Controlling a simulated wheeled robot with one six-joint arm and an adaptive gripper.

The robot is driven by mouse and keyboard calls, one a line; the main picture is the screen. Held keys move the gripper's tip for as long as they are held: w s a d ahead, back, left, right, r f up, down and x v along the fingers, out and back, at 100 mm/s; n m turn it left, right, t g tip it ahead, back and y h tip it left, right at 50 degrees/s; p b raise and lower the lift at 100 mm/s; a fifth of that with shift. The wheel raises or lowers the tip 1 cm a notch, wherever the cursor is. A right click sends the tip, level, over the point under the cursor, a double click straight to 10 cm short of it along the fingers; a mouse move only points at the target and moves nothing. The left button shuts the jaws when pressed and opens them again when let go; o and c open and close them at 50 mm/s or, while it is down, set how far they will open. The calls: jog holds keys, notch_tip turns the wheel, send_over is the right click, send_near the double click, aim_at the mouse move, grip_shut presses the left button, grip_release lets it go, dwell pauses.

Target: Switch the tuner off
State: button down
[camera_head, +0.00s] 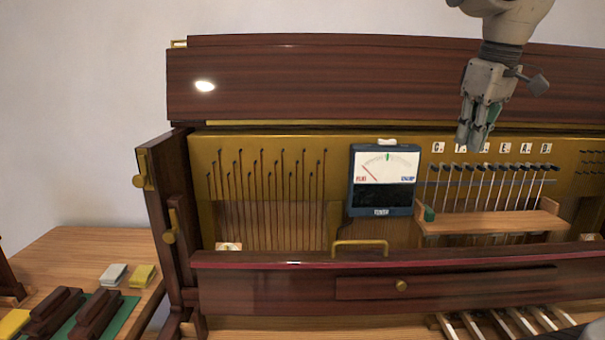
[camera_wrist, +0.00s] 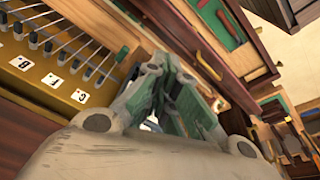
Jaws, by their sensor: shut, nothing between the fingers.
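The tuner (camera_head: 384,198) is a dark blue box with a white dial face. It hangs upright on the brass plate of the piano, left of the lettered pins. Its dial has a red mark at the left and a green mark at the top; the needle leans left. A small pale piece (camera_head: 374,142) sits on its top edge. My gripper (camera_head: 469,148) is shut and empty, up and to the right of the tuner, in front of the letter labels. In the wrist view my closed fingers (camera_wrist: 168,82) point away over the piano; I cannot make out the tuner there.
The lettered labels (camera_head: 438,147) and several black-topped pins stand right of the tuner, above a wooden shelf (camera_head: 490,223) with a green block (camera_head: 429,214). A brass handle (camera_head: 360,243) is below the tuner. A side table (camera_head: 70,245) holds blocks at left.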

jog(key=s+d+f+m+t, duration=0.1)
jog(key=s+d+f+m, duration=0.1)
jog(key=s+f, duration=0.4)
jog(key=s+d+f+m, duration=0.1)
jog(key=s+f+m, duration=0.2)
jog(key=s+f, duration=0.3)
jog(key=s, duration=0.2)
jog(key=shift+s+d+f+t, duration=0.15)
jog(key=shift+s+d+t, duration=0.25)
